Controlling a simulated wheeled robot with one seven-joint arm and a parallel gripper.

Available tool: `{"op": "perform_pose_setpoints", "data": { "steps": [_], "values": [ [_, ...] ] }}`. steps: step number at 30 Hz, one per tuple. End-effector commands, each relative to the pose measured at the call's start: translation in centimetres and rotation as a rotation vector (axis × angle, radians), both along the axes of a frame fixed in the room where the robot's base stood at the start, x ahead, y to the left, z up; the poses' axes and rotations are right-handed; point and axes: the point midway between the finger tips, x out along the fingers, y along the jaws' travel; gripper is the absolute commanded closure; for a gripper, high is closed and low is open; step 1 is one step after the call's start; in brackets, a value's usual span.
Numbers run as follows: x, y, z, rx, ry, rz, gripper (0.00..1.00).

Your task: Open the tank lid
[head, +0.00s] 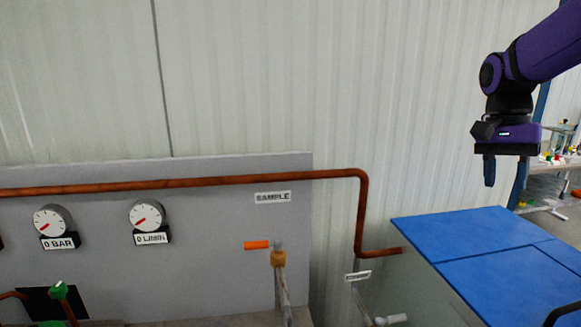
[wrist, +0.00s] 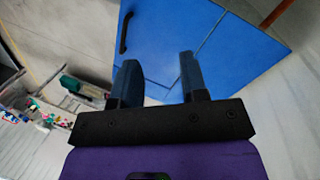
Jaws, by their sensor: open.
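The blue tank lid (head: 475,235) lies flat and closed on top of the tank (head: 415,280) at the right of the head view. Seams divide its surface into panels. A black handle (head: 562,313) shows at the lid's near edge, and the handle also shows in the wrist view (wrist: 126,33), near the lid's left edge there. My gripper (head: 505,172) hangs above the far part of the lid, fingers pointing down, open and empty. In the wrist view the fingers (wrist: 160,75) appear in front of the lid (wrist: 205,30), apart from the handle.
A copper pipe (head: 220,180) runs along the grey panel and bends down to the tank's left side. Two gauges (head: 147,215) and an orange-handled valve (head: 258,245) are on the left. A shelf (head: 548,190) with small colourful items stands behind on the right.

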Motion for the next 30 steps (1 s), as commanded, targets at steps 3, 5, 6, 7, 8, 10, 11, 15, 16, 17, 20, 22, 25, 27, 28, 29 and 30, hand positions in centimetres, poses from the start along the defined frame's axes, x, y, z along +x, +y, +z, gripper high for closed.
{"op": "perform_pose_setpoints", "data": {
  "steps": [3,5,6,7,8,10,11,15,16,17,20,22,25,27,28,29,30],
  "values": [
    [-2.3,2.2,0.7,0.034,-0.109,0.148,0.60],
    [-3.3,3.2,0.9,0.045,-0.164,0.225,0.60],
    [-4.0,3.9,1.0,0.049,-0.198,0.276,0.60],
    [-4.6,4.5,1.1,0.052,-0.225,0.314,0.60],
    [-5.1,5.0,1.1,0.053,-0.250,0.353,0.60],
    [-6.4,6.1,1.2,0.051,-0.311,0.442,0.60],
    [-6.9,6.6,1.2,0.048,-0.335,0.482,0.60],
    [-9.5,8.8,1.0,0.023,-0.449,0.657,0.60],
    [-10.0,9.2,0.9,0.013,-0.473,0.694,0.60],
    [-10.5,9.6,0.8,0.005,-0.493,0.728,0.60],
    [-12.0,10.8,0.4,-0.027,-0.554,0.830,0.60],
    [-12.7,11.4,0.1,-0.048,-0.585,0.887,0.60],
    [-13.4,11.9,-0.1,-0.072,-0.615,0.942,0.60],
    [-13.7,12.1,-0.3,-0.081,-0.624,0.964,0.60],
    [-13.7,12.2,-0.3,-0.084,-0.628,0.969,0.60],
    [-13.8,12.2,-0.4,-0.085,-0.630,0.972,0.60],
    [-13.8,12.2,-0.4,-0.087,-0.632,0.975,0.60]
  ]
}}
